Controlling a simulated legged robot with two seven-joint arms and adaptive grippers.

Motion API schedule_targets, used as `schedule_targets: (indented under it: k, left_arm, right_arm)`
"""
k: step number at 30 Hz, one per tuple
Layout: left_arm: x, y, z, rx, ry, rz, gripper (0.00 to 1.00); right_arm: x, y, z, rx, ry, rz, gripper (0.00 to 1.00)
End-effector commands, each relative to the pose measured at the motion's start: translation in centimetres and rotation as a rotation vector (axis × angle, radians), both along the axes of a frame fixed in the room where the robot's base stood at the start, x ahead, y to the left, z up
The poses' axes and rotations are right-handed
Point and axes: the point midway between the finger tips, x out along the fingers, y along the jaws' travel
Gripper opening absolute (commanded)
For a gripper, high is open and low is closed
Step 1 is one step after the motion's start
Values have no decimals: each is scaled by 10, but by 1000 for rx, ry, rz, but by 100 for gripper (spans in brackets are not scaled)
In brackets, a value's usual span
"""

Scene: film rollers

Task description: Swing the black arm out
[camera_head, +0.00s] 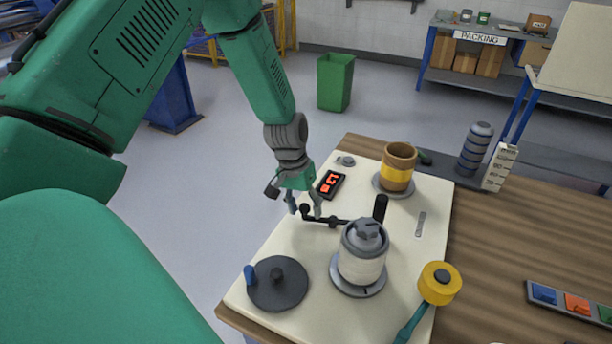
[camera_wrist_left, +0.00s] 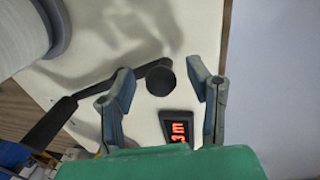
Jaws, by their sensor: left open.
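The black arm (camera_head: 342,221) is a thin bar on the cream board, with a round black knob at its left end. Its right part passes behind the white roller (camera_head: 360,266), and a thick black upright (camera_head: 380,208) shows there. My left gripper (camera_head: 304,206) is open at the knob end. In the left wrist view the round knob (camera_wrist_left: 160,80) lies between the spread fingers (camera_wrist_left: 161,70), with gaps on both sides. The bar (camera_wrist_left: 100,88) runs left from it to a thicker black piece (camera_wrist_left: 48,126). My right gripper is not in view.
The cream board (camera_head: 290,240) carries a red-lit display (camera_head: 330,184), a brown and yellow roller (camera_head: 397,170) and a dark disc with a blue knob (camera_head: 278,284). A yellow-headed tool (camera_head: 439,284) lies at the front right.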

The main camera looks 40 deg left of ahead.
Motion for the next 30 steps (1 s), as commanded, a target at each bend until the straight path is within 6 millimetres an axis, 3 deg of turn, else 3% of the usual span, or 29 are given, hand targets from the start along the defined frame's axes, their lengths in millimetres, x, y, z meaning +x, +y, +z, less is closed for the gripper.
schedule_targets:
  k: [16,21,30]
  left_arm:
    - [-6,16,100,3,-4,0,46]
    - [-7,19,113,2,-2,-1,46]
    - [-7,20,114,0,-1,0,46]
  right_arm:
    - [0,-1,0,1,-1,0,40]
    - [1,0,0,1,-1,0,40]
    - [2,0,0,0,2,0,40]
